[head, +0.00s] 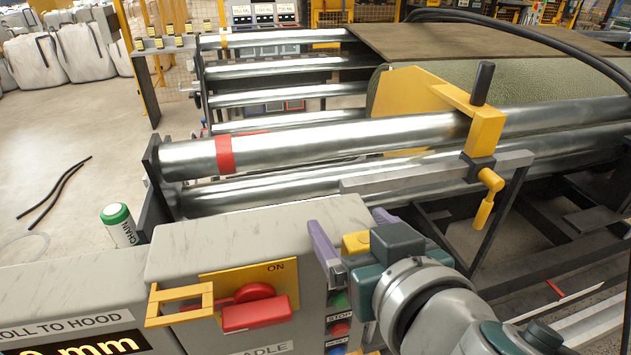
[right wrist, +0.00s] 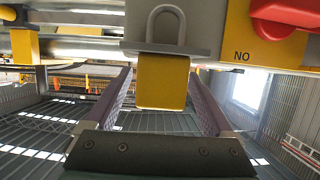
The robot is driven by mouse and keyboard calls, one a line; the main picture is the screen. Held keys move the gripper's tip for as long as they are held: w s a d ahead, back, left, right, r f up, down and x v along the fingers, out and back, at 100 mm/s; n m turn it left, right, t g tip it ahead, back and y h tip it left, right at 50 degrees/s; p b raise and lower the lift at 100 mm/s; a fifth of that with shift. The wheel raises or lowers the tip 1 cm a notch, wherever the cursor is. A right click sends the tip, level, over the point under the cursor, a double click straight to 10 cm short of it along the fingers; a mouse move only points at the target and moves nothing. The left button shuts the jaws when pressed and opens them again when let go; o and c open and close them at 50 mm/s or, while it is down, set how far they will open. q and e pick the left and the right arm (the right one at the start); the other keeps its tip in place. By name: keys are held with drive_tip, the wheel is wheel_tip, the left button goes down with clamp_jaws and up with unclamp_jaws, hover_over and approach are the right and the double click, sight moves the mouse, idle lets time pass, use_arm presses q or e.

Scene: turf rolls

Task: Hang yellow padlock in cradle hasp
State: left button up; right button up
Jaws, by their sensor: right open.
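The yellow padlock (head: 356,243) is at the right end of the grey control housing. In the right wrist view the yellow padlock body (right wrist: 162,82) is between my purple fingers, with its grey shackle (right wrist: 165,25) above it in the picture. My right gripper (head: 347,230) is open around the padlock, with gaps beside the body in the right wrist view (right wrist: 162,95). A slotted yellow bar, apparently the cradle hasp (head: 180,303), sticks out left of the red handle (head: 256,308) on the ON plate. Its label is partly cut off. My left gripper is not in view.
Steel rollers (head: 320,145) run behind the housing, with a yellow clamp (head: 484,128) on the right. A green-capped can (head: 119,225) stands at left. Buttons (head: 339,329) line the housing's right side. Black rods (head: 55,187) lie on open floor.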

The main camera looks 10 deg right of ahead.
drive_tip(key=shift+c, duration=0.2)
clamp_jaws()
idle(0.4)
